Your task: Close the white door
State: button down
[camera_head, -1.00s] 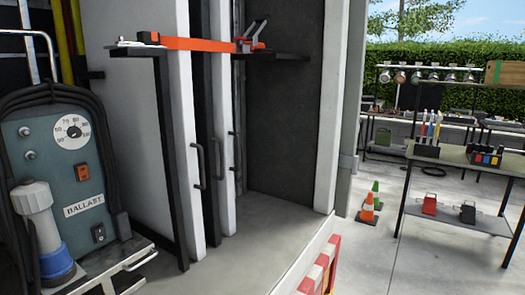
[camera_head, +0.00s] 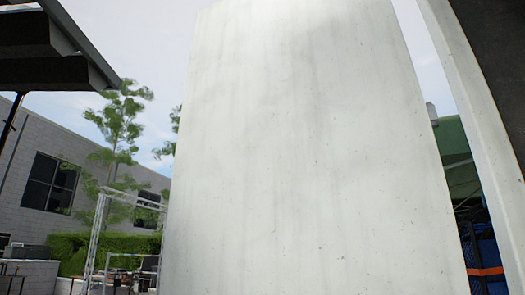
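A large pale, white panel (camera_head: 310,150), which looks like the white door, fills the middle of the head view. Its surface is lightly streaked and speckled. Its top edge runs close to the top of the picture and its bottom is cut off. No handle shows on this face. A gap at its right separates it from a white upright edge (camera_head: 475,110), so the door looks open, but its hinge is not visible. My gripper is not in view.
Through the gap at right are blue items (camera_head: 487,255) and an orange bar (camera_head: 486,271). At left are a grey building (camera_head: 60,165), a hedge (camera_head: 70,250), a white frame (camera_head: 98,235) and a dark overhanging structure (camera_head: 45,50).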

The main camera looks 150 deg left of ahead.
aim_at(307, 161)
jog(key=u, duration=4.55)
jog(key=i+j, duration=0.15)
jog(key=i, duration=0.25)
jog(key=i+j, duration=0.2)
jog(key=i, duration=0.2)
jog(key=i+j, duration=0.15)
jog(key=i, duration=0.25)
jog(key=i+j, duration=0.2)
jog(key=i, duration=0.2)
